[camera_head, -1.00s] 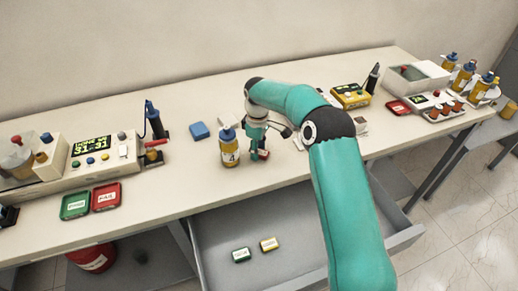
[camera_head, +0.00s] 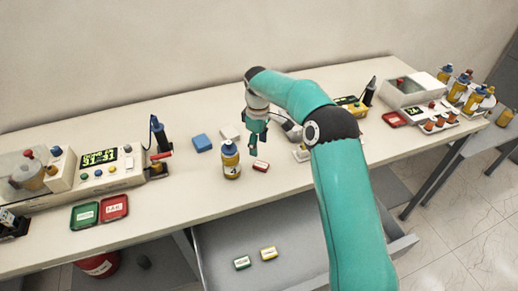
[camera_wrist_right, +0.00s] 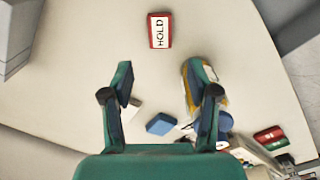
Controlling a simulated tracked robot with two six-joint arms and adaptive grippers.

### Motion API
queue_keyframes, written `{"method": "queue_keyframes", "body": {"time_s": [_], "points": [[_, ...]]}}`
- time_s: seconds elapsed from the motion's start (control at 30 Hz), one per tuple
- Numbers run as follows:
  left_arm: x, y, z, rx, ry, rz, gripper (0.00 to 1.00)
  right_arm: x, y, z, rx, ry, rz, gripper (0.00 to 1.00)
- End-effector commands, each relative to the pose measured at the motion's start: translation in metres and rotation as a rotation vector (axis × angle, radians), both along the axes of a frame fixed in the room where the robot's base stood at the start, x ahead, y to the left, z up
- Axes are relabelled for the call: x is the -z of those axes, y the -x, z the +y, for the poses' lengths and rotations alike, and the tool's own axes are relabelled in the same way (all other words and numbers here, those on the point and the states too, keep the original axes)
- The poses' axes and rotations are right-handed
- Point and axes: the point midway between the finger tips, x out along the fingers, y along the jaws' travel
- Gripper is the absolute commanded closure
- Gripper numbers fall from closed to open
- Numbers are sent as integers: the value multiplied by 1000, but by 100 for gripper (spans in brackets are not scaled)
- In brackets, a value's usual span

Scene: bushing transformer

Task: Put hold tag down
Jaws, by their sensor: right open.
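The red hold tag (camera_head: 261,166) with a white label lies on the bench top, just right of a yellow bottle with a blue cap (camera_head: 231,162). In the right wrist view the tag (camera_wrist_right: 159,31) shows its word HOLD, beyond and apart from the fingertips. My right gripper (camera_head: 257,145) is above the bench, a little behind the tag in the head view. In the wrist view its two fingers (camera_wrist_right: 160,76) are spread with nothing between them. My left gripper is not seen.
A blue block (camera_head: 202,143) and a pale block (camera_head: 229,132) lie behind the bottle. Green (camera_head: 85,214) and red (camera_head: 114,207) trays sit at the front left. An open drawer (camera_head: 300,255) below the bench holds green (camera_head: 242,263) and yellow (camera_head: 268,253) tags.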

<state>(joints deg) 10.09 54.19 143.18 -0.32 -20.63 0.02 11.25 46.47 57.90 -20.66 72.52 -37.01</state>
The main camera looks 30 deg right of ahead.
Motion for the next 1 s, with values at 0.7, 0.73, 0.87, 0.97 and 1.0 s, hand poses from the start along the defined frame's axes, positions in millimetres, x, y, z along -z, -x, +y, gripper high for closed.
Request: {"method": "queue_keyframes", "body": {"time_s": [0.7,0.73,0.87,0.97,1.0], "points": [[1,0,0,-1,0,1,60,-35,1,0,0,0,2,41],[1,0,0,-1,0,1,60,-35,1,0,0,0,2,41],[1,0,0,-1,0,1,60,-35,1,0,0,0,2,41],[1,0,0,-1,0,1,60,-35,1,0,0,0,2,41],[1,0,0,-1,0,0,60,-35,1,0,-1,0,2,41]]}}
